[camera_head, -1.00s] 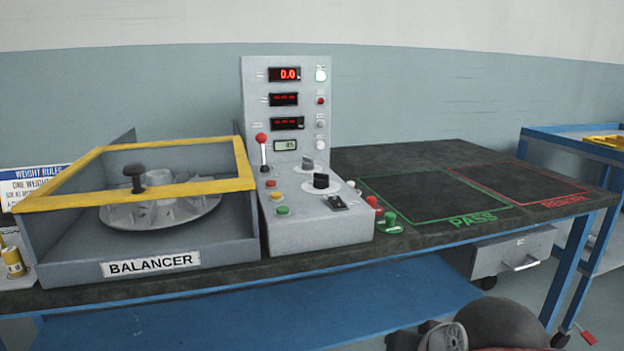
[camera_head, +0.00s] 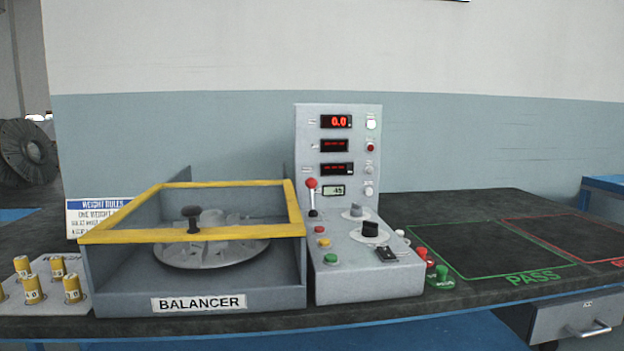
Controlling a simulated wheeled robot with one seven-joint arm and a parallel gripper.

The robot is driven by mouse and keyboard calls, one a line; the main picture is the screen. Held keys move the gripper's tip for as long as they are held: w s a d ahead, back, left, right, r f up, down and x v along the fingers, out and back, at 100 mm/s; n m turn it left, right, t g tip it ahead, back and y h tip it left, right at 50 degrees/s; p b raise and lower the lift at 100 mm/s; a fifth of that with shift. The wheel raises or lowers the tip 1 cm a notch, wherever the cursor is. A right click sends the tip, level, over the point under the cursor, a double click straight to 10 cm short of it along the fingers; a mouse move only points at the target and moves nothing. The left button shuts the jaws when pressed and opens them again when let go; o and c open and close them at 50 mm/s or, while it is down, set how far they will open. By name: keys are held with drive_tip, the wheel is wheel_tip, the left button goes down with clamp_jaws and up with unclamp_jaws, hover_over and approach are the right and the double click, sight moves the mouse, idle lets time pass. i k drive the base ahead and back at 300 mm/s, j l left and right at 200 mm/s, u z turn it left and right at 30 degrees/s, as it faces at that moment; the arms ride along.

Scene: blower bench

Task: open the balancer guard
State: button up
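The balancer (camera_head: 227,290) is a grey open-fronted box on the bench, labelled BALANCER. Its guard (camera_head: 190,235), a yellow frame, lies across the top of the box, down over the rotor. A grey finned rotor (camera_head: 212,252) sits inside the box under the frame. The control panel (camera_head: 365,262) stands to the right of the box, with a red-knobbed lever (camera_head: 312,186), buttons and red displays, the top one reading 0.0. My gripper is not in view.
Several yellow cylinders (camera_head: 33,289) stand on a pale block left of the balancer. A weight rules sign (camera_head: 92,214) is behind them. The green PASS area (camera_head: 485,250) and the red area (camera_head: 575,238) at right are bare. A grey drawer (camera_head: 575,318) hangs below the bench.

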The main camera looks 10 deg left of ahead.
sight(101, 233)
drive_tip(key=u, duration=1.25)
